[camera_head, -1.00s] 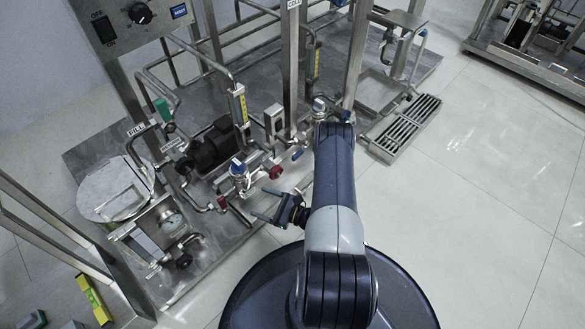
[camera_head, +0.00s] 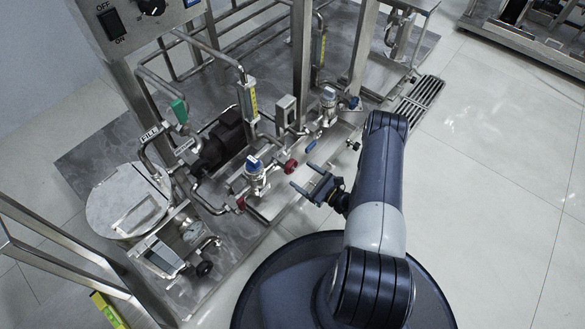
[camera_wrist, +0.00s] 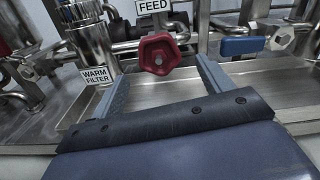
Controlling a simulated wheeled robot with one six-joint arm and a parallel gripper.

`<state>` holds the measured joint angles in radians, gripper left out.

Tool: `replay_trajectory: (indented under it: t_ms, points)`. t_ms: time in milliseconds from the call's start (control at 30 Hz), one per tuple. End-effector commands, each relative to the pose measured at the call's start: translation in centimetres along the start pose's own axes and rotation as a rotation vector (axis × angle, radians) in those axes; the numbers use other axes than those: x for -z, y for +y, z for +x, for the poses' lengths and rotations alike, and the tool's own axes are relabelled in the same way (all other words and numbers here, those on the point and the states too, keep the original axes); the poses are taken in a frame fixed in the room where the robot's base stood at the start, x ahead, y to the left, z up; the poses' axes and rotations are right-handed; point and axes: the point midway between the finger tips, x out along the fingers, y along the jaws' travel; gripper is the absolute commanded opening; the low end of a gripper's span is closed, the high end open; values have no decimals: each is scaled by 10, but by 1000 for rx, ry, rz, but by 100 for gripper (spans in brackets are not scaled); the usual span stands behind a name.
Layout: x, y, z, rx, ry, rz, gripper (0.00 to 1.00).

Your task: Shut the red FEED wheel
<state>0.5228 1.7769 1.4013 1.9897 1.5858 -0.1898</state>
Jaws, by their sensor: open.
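The red FEED wheel (camera_wrist: 159,54) is in the wrist view, just under a white FEED label (camera_wrist: 153,6). It shows between my two fingers, a little beyond their tips. In the head view the red wheel (camera_head: 291,167) sits on the skid's piping, up and left of my gripper (camera_head: 304,177). My gripper is open and empty, its fingers pointing toward the wheel; I see no contact. In the wrist view my gripper (camera_wrist: 160,72) spans the wheel from left to right.
A blue lever handle (camera_wrist: 242,46) is right of the wheel, a WARM FILTER label (camera_wrist: 97,76) left. Another red wheel (camera_head: 241,203) sits lower left in the head view. A blue-capped valve (camera_head: 254,168) stands close by. Open floor (camera_head: 480,210) lies to the right.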

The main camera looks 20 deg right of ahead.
Motion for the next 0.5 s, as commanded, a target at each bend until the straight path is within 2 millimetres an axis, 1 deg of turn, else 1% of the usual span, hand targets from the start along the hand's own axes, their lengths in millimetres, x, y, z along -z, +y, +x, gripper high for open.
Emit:
replay_trajectory:
  t_ms: [33,200,333,500]
  points:
    - [2,2,10,-5,-2,-2,75]
    - [2,1,38,-4,-2,-2,75]
    - [2,1,53,-2,-1,-2,75]
    - [0,0,62,0,-1,0,75]
